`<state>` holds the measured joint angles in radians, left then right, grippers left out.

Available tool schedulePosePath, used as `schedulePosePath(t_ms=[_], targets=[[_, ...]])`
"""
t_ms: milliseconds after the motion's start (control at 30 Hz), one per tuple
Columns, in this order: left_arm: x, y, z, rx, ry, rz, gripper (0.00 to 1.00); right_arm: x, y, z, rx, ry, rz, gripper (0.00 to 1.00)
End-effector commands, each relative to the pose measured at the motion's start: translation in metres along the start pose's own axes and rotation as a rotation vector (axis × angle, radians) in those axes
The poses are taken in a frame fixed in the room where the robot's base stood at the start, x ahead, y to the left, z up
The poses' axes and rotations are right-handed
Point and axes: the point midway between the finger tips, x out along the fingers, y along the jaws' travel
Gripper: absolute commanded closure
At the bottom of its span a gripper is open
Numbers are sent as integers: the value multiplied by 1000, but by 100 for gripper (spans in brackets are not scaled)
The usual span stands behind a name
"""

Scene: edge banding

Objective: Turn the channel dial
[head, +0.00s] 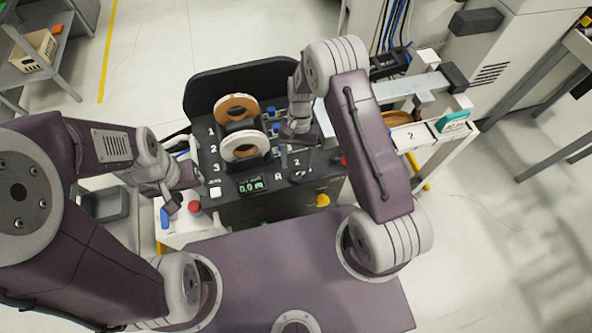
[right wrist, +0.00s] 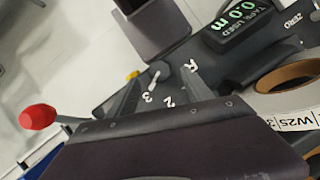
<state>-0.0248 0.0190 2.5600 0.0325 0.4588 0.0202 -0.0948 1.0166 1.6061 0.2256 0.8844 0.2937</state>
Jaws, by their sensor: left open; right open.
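The channel dial is a small light pointer knob (right wrist: 154,80) on the dark console (head: 225,205), with white channel marks printed around it. In the right wrist view my right gripper (right wrist: 160,78) is open, with one finger on each side of the knob; I cannot tell whether they touch it. In the head view my right gripper (head: 297,152) is over the console's right part, and the dial there is too small to make out. My left gripper (head: 174,203) is open and empty at the console's left front, beside the red button (head: 194,207).
Two tape rolls, brown (head: 238,100) and white (head: 238,153), stand on the console. A green display (head: 252,186) reads 0.0 m. A red knob (right wrist: 38,117) lies left in the right wrist view. A rail bench (head: 425,135) stands right.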

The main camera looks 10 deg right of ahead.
Motion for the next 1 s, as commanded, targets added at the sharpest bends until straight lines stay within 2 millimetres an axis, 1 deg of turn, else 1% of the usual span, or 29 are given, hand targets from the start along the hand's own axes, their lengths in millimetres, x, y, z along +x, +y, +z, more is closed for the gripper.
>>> schedulePosePath(t_ms=[33, 133, 200, 300, 800, 867, 933, 967, 1000], targets=[[5, 0, 0, 0, 0, 0, 56, -10, 0, -2, -1, 5, -2, 41], [7, 0, 1, 0, 0, 0, 56, -29, 0, -1, 0, 4, -2, 41], [8, 0, 1, 0, 0, 0, 56, -39, 0, -1, 0, 1, -1, 41], [9, 0, 1, 0, 0, 0, 56, -46, 0, 0, 0, 0, 1, 41], [8, 0, 1, 0, 0, 0, 56, -48, 0, 1, 0, -2, 1, 41], [8, 0, 1, 0, 0, 0, 56, -51, 0, 0, 1, 5, -3, 41], [8, 0, 1, 0, 0, 0, 56, -70, -3, -4, -3, 45, -22, 41], [8, 0, 1, 0, 0, 0, 56, -84, -5, -4, -5, 74, -36, 41], [8, 0, 1, 0, 0, 0, 56, -102, -4, 1, -7, 101, -49, 41]])
